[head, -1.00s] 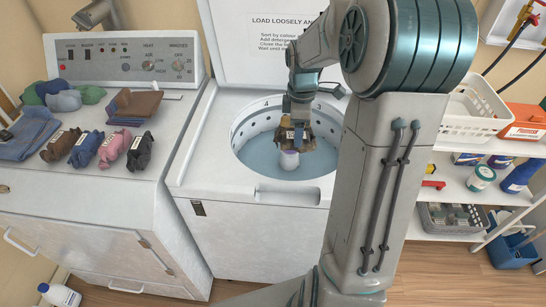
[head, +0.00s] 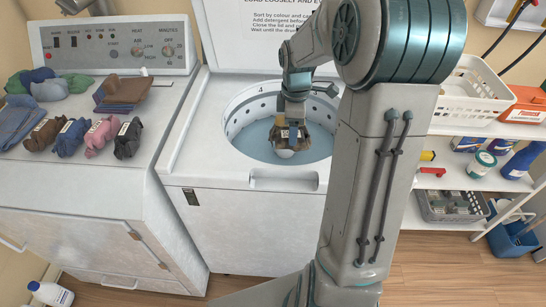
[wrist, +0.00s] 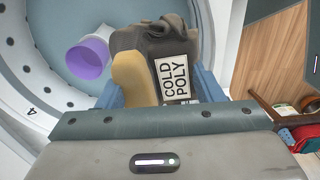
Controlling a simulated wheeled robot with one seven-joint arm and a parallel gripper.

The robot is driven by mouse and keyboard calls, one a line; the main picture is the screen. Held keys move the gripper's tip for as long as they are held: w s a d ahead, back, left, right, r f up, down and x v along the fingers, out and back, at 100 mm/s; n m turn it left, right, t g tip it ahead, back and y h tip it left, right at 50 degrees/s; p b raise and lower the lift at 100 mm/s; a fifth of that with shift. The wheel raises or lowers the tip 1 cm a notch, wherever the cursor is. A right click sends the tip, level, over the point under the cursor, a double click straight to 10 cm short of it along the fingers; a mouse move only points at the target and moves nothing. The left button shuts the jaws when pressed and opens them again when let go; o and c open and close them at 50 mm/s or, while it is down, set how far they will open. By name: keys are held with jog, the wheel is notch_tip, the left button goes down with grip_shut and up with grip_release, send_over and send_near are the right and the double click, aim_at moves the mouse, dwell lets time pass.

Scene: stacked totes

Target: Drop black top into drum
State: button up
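My gripper (head: 290,134) is inside the open top of the washer drum (head: 236,129). In the wrist view it (wrist: 158,85) is shut on a dark grey, nearly black garment (wrist: 150,42) with a white COLD POLY label. A tan piece shows beside the garment between the blue fingers. The drum's pale wall with dark holes (wrist: 30,112) is to the left there. Another black labelled bundle (head: 127,139) lies on the machine at left.
Brown (head: 45,134), blue (head: 72,138) and pink (head: 101,134) bundles lie on the left machine, with green and grey cloths behind. The washer's raised lid (head: 250,45) stands behind the drum. A shelf with a white basket (head: 470,98) is at right.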

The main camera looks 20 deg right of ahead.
jog(key=o, duration=0.4)
jog(key=shift+o, duration=0.2)
notch_tip(320, 180, up, 14)
dwell(0.5)
